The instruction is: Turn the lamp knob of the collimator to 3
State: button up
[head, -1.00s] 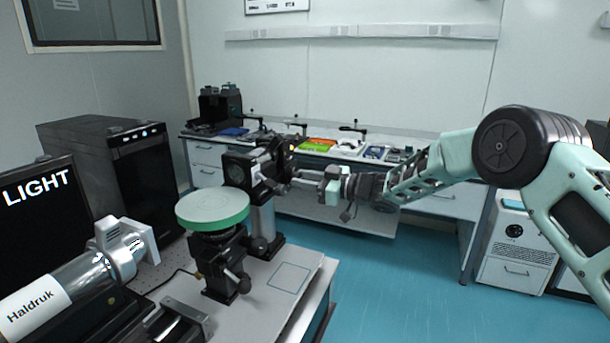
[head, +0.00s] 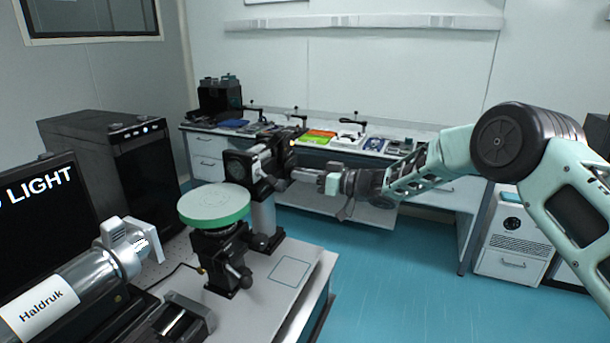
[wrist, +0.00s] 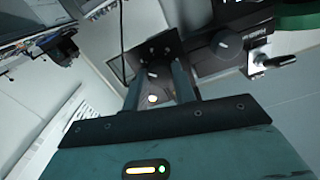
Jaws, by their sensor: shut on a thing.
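The black collimator (head: 241,168) stands on a post on the bench at the centre of the head view. Its dark housing also shows at the top middle of the wrist view (wrist: 148,48). My gripper (head: 290,177) reaches it from the right. In the wrist view my gripper's two fingers (wrist: 156,84) point at the housing and are shut on a small part, taken as the lamp knob. The fingers and the dark view hide most of the knob. I cannot read its scale or setting.
A green-rimmed round table (head: 214,204) on a black mount stands just left of the collimator. A silver cylinder labelled Haldruk (head: 75,288) and a dark screen showing "LIGHT" (head: 45,205) are at left. A back bench holds trays (head: 318,137). Blue floor is free at right.

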jog(key=shift+d+f, duration=0.1)
jog(key=shift+f, duration=0.1)
jog(key=o, duration=1)
jog(key=shift+r, duration=0.1)
jog(key=b+v, duration=0.4)
jog(key=v, duration=1.3)
jog(key=shift+d+b, duration=0.2)
jog(key=shift+b, duration=0.1)
jog(key=shift+s, duration=0.1)
jog(key=shift+r, duration=0.1)
